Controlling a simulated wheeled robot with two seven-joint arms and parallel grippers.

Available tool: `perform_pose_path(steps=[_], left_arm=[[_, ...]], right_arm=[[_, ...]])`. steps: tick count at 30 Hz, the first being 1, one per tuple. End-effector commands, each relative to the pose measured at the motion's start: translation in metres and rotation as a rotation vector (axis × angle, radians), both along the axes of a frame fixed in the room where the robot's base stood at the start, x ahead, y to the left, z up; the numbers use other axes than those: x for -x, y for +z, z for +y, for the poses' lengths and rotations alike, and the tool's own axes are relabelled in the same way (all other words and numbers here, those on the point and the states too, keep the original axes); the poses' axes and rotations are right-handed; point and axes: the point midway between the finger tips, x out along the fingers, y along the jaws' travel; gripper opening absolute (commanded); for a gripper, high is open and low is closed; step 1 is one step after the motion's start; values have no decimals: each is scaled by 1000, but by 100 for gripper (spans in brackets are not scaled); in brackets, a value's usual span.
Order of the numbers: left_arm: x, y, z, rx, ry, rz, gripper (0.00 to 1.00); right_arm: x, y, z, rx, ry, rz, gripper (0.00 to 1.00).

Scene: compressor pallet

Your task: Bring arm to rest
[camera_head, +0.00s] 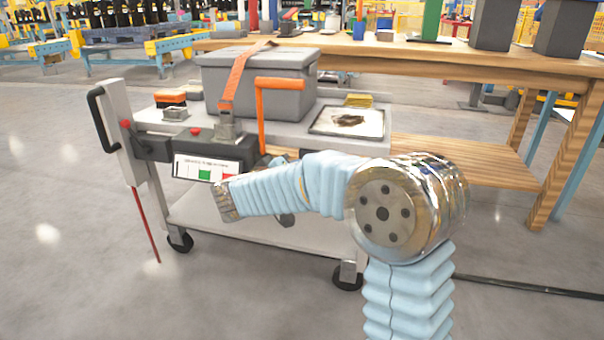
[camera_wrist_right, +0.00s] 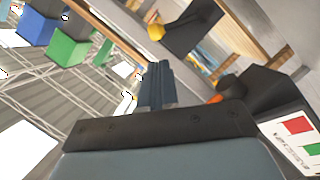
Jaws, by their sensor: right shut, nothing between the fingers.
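My right arm comes in at the lower right of the head view and bends left in front of the cart (camera_head: 250,215). Its sleeve is light blue with a shiny metal joint. In the right wrist view my right gripper (camera_wrist_right: 157,75) shows dark fingers close together, shut and empty. In the head view I cannot clearly make out its fingers. The cart's label panel (camera_head: 205,169), with green and red squares, is close to the arm's far end; it also shows at the right edge of the wrist view (camera_wrist_right: 297,138). My left gripper is not in view.
The cart carries a grey case (camera_head: 255,80) with an orange strap (camera_head: 243,75), an orange handle (camera_head: 262,110) and a tray (camera_head: 322,121). A wooden workbench (camera_head: 470,65) stands behind. Open floor (camera_head: 60,220) lies at the left. A dark cable (camera_head: 525,288) crosses the floor at right.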

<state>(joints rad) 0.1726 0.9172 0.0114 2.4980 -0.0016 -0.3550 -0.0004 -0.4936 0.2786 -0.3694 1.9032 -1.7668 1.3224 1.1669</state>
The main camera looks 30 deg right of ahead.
Motion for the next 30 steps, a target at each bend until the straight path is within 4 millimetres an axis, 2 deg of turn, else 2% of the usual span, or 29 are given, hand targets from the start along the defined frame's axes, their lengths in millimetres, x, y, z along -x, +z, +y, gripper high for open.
perform_pose_path(steps=[18, 21, 23, 26, 29, 30], left_arm=[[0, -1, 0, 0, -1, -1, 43], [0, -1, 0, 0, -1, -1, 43], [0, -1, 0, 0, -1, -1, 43], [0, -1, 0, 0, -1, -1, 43], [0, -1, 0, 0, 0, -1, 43], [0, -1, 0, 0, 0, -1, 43]], right_arm=[[-1, 2, 3, 0, 0, 0, 0], [-2, -5, 4, -10, 6, 19, 0], [-3, -21, 7, -33, 20, 63, 0], [-2, -74, 18, -118, 65, 208, 0], [9, -151, 38, -262, 131, 409, 0], [18, -185, 49, -333, 160, 491, 0]])
